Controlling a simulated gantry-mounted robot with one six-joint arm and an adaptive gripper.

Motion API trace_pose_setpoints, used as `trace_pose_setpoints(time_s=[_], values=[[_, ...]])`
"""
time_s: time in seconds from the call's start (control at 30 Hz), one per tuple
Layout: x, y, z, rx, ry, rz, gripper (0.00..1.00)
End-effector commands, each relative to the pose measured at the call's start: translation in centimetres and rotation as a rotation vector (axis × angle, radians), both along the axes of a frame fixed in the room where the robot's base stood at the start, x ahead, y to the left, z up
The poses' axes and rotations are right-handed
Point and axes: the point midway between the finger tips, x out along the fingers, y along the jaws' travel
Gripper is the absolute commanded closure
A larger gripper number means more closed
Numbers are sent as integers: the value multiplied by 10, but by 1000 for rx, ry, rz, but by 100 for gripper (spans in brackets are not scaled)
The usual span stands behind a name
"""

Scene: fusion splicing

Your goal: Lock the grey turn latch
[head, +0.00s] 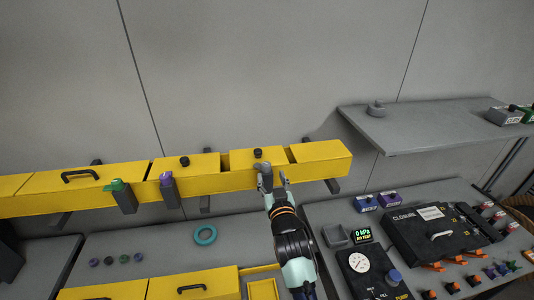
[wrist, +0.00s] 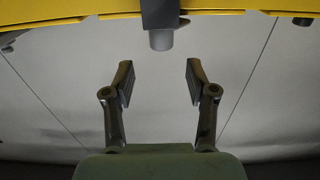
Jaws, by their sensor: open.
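The grey turn latch (head: 264,172) is on the front of the yellow shelf box in the head view, partly lost against my gripper. In the wrist view the grey turn latch (wrist: 161,38) shows as a dark bar with a lighter grey round knob at the top centre. My gripper (wrist: 160,75) is open and empty. Its fingers are spread to either side of the knob's line, and the knob is beyond the fingertips. In the head view my gripper (head: 276,180) is right at the yellow front edge. Whether a finger touches the latch cannot be told.
A green latch (head: 118,187) and a purple latch (head: 167,182) hang on the same yellow front to the left. A teal ring (head: 205,235) lies on the grey bench. A black closure case (head: 430,235) and a gauge panel (head: 362,268) are at the right.

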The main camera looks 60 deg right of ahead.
Motion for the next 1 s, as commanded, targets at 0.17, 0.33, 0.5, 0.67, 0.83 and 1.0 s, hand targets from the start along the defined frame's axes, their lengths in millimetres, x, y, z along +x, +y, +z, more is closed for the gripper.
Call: trace_pose_setpoints(time_s=[0.17, 0.33, 0.5, 0.67, 0.83, 1.0], values=[[8, -9, -1, 2, 1, 1, 43], [28, -33, 0, 2, 3, 2, 43], [44, -52, -2, 2, 2, 3, 43], [49, -59, -2, 2, 3, 3, 43], [50, -59, -2, 2, 1, 3, 43], [50, -59, -2, 2, 1, 4, 63]])
